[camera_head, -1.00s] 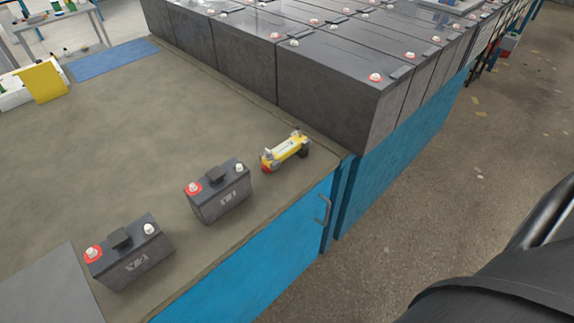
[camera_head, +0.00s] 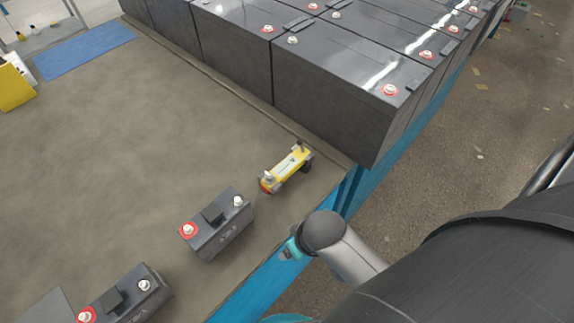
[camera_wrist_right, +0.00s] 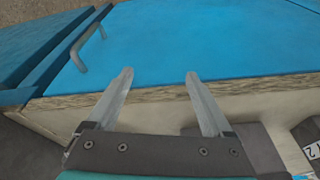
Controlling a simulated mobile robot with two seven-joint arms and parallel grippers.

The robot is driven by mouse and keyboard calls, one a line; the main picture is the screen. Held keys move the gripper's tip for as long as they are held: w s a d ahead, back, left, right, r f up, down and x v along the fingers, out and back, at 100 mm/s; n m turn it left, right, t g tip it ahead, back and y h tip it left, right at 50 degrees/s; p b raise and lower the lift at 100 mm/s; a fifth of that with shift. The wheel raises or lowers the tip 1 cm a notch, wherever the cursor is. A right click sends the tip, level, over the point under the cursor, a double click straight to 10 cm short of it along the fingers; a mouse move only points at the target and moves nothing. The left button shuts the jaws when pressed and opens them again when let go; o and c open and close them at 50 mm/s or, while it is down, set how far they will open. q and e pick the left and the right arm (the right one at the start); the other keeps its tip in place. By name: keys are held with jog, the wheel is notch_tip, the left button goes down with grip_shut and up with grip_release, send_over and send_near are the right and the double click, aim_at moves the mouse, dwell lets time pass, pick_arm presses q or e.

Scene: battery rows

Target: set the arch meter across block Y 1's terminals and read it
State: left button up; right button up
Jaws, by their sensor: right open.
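The arch meter (camera_head: 286,168), a yellow body with grey ends and a red tip, lies on the bench near its front right corner. Two small dark blocks, each with one red-ringed and one plain terminal, stand to its left: a nearer one (camera_head: 218,226) and one at the lower left (camera_head: 126,300). Their labels are too small to read in the head view. My right gripper (camera_wrist_right: 158,77) is open and empty at the bench's front edge; in the head view its fingers are hard to make out. A labelled block shows partly at the right wrist view's lower right, a "2" legible. My left gripper is out of view.
Large dark battery blocks (camera_head: 335,85) stand in rows behind the meter. A blue mat (camera_head: 85,50) and yellow object (camera_head: 14,86) lie far left. A handle (camera_wrist_right: 85,45) sticks out of the blue bench front.

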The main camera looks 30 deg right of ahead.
notch_tip(320, 180, up, 8)
jog(key=w+a, duration=0.1)
jog(key=m+g+p, duration=0.1)
jog(key=m+g, duration=0.2)
jog(key=m, duration=1.2)
send_near(287, 165)
jog(key=shift+h, duration=0.3)
jog(key=f+b, duration=0.2)
jog(key=f, duration=0.1)
jog(key=f+b, duration=0.1)
jog(key=f, duration=0.1)
jog(key=shift+s+a+f, duration=0.25)
jog(key=shift+s, duration=0.05)
jog(key=f, duration=0.1)
jog(key=f+b, duration=0.1)
jog(key=f, duration=0.1)
jog(key=f+b, duration=0.1)
jog(key=shift+w+f, duration=0.4)
jog(key=shift+f+b, duration=0.2)
jog(key=shift+b, duration=0.1)
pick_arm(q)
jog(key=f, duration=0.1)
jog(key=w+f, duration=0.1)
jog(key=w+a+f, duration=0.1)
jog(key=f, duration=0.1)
